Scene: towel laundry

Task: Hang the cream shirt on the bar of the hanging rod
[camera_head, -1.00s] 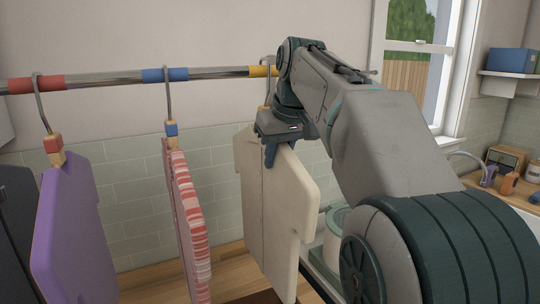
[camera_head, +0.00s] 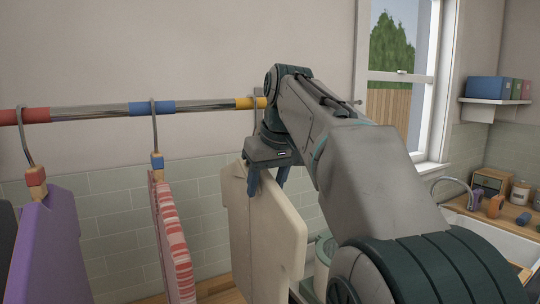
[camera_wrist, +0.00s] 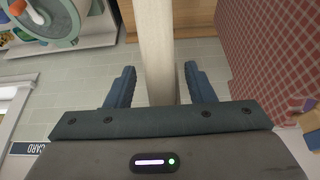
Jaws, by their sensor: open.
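The cream shirt (camera_head: 262,235) hangs below the yellow band (camera_head: 250,103) of the hanging rod's bar (camera_head: 90,112). A grey hook (camera_head: 256,120) shows at that band, but my arm hides part of it, including the hanger's neck. My gripper (camera_head: 267,184) is at the shirt's top edge with its blue fingers spread. In the wrist view, the fingers of my gripper (camera_wrist: 159,72) stand on either side of the cream shirt (camera_wrist: 154,45), with gaps between them and the cloth. The shirt hangs roughly upright.
A red-and-white striped shirt (camera_head: 172,240) hangs at the blue band, left of the cream one. A purple shirt (camera_head: 50,250) hangs at the red band. The tiled wall (camera_head: 110,205) is behind. A window (camera_head: 400,90), shelf (camera_head: 495,110) and sink counter are at right.

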